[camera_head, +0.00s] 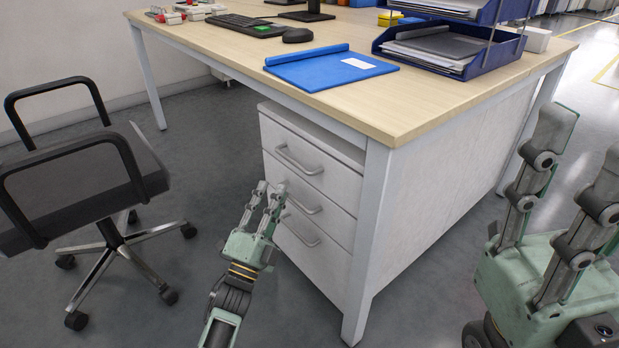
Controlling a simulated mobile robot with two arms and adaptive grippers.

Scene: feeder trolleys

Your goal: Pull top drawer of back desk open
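The desk (400,122) has a light wood top and a white drawer unit under it. The top drawer (325,160) is closed flush with the unit, and its grey bar handle (299,162) shows clear of the gripper. My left gripper (272,187) is in front of the drawers, a little below and left of that handle. Its fingers are apart and nothing shows between them. My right gripper (587,138) is at the right edge, raised, open and empty, apart from the drawers.
A black office chair (85,185) stands left of my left arm. The lower drawer (312,250) is closed. The desk leg (367,240) stands right of the drawers. A blue folder (330,68), keyboard (245,25) and letter trays (450,45) lie on top.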

